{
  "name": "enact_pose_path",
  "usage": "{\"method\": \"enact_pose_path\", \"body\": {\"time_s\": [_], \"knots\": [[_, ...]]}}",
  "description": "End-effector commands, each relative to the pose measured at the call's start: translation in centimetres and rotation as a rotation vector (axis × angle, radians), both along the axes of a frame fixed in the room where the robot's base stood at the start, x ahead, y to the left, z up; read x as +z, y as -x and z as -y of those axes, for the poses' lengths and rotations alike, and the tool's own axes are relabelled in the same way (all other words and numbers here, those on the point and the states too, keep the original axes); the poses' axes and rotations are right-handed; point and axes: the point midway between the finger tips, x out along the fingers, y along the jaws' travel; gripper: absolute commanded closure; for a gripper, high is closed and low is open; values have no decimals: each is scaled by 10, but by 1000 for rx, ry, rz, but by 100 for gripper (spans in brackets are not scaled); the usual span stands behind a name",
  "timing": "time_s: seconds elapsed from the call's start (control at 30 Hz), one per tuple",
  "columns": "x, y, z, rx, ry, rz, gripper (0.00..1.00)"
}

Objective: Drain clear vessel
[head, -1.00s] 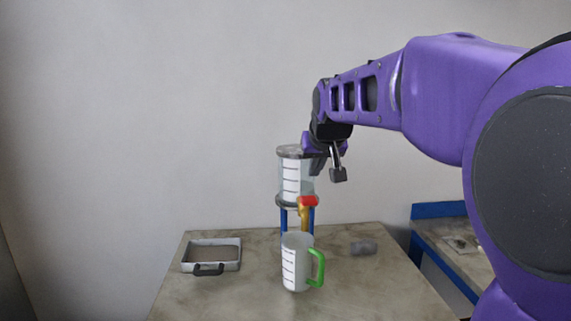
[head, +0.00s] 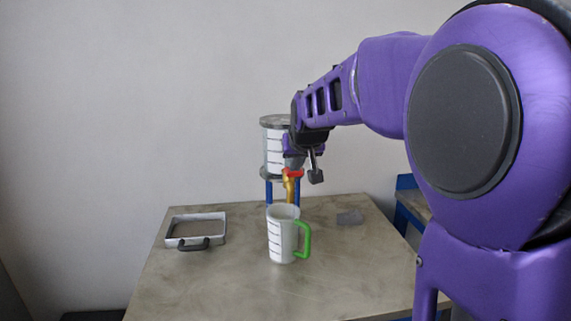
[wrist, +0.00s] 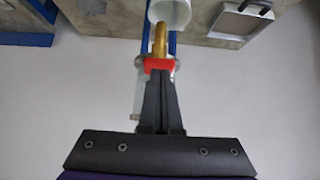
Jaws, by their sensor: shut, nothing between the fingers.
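The clear vessel (head: 272,150) is a graduated cylinder between dark flanges, standing on blue legs at the back of the table. A brass tap (head: 290,188) with a red handle (head: 292,173) sticks out below it; the handle also shows in the wrist view (wrist: 158,65). A white graduated jug (head: 282,238) with a green handle stands upright below the tap. My gripper (wrist: 158,76) is shut and empty, its fingertips at the red handle. I cannot tell whether they touch it. In the head view, my gripper (head: 294,164) hides part of the vessel's right side.
A shallow tray (head: 222,229) with a black handle lies at the table's left. A small grey piece (head: 350,217) lies to the right of the jug. A blue-framed bench (head: 405,183) stands beyond the right edge. The front of the table (head: 225,290) is clear.

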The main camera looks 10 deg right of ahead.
Motion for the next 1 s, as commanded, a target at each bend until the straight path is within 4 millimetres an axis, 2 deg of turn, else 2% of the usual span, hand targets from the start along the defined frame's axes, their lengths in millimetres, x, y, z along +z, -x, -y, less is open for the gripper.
{"method": "enact_pose_path", "body": {"time_s": [0.47,0.8,1.0], "knots": [[-22,7,0,-1,-1,103,100],[-59,15,0,0,0,117,100],[-58,15,0,0,0,117,100]]}}
